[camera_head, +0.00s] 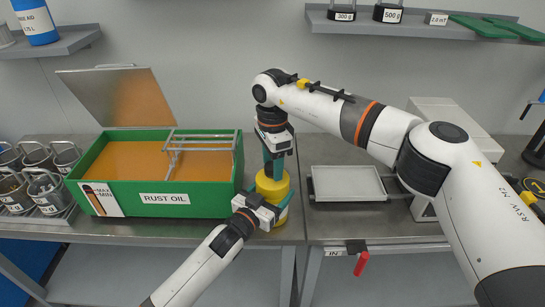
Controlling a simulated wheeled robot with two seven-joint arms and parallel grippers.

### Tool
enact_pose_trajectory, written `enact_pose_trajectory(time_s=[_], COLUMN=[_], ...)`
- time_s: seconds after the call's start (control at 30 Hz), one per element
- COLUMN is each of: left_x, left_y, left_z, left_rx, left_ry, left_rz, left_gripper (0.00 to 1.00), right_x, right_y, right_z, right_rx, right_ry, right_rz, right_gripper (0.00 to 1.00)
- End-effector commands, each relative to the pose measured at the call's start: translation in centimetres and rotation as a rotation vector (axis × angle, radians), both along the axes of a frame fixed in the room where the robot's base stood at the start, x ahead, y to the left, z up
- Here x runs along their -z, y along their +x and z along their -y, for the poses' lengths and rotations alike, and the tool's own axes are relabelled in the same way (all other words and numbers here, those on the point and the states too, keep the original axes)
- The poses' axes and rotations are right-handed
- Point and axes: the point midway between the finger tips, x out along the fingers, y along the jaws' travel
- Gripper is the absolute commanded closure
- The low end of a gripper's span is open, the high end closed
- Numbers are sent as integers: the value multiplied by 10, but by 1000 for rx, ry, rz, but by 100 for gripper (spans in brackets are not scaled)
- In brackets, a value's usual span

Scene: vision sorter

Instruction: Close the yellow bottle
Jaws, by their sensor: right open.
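The yellow bottle (276,224) stands upright near the front edge of the bench, right of the green box. My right gripper (273,172) points straight down at the bottle's top, its teal fingers open. The bottle's top and any cap are largely hidden between and behind the fingers. My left gripper (268,204) reaches in from the front left at the bottle's body, with a teal finger to each side of it. Whether those fingers press on the bottle cannot be made out.
Left of the bottle stands a green box (190,203) labelled RUST OIL, lid raised, rack inside. Metal cups (44,187) stand at far left. Right are a grey tray (348,184) and a red-handled lever (361,263) at the bench front. A wall shelf (400,29) hangs above.

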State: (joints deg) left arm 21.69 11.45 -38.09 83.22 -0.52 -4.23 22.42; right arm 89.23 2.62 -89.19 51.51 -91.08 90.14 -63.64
Motion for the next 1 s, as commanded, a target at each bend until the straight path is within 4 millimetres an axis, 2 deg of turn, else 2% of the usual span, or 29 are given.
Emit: enact_pose_trajectory(time_s=[0.1, 0.3, 0.4, 0.57, 0.67, 1.0], left_x=[0, 0, 0, 0, 0, 0], left_y=[0, 0, 0, 0, 0, 0], left_z=[0, 0, 0, 0, 0, 0], left_rx=[0, 0, 0, 0, 0, 0], left_ry=[0, -1, 0, 0, 0, 0], left_rz=[0, -1, 0, 0, 0, 0], left_gripper=[88, 88, 88, 88, 88, 88], right_x=[0, 0, 0, -1, 0, 0], right_y=[0, 0, 0, 0, 0, 0], right_z=[0, 0, 0, 0, 0, 0], right_rx=[0, 1, 1, 39, 172, 950], right_ry=[0, 0, 0, 0, 0, 0], right_rz=[0, 0, 0, 0, 1, 1], right_gripper=[46, 78, 92, 92, 92, 92])
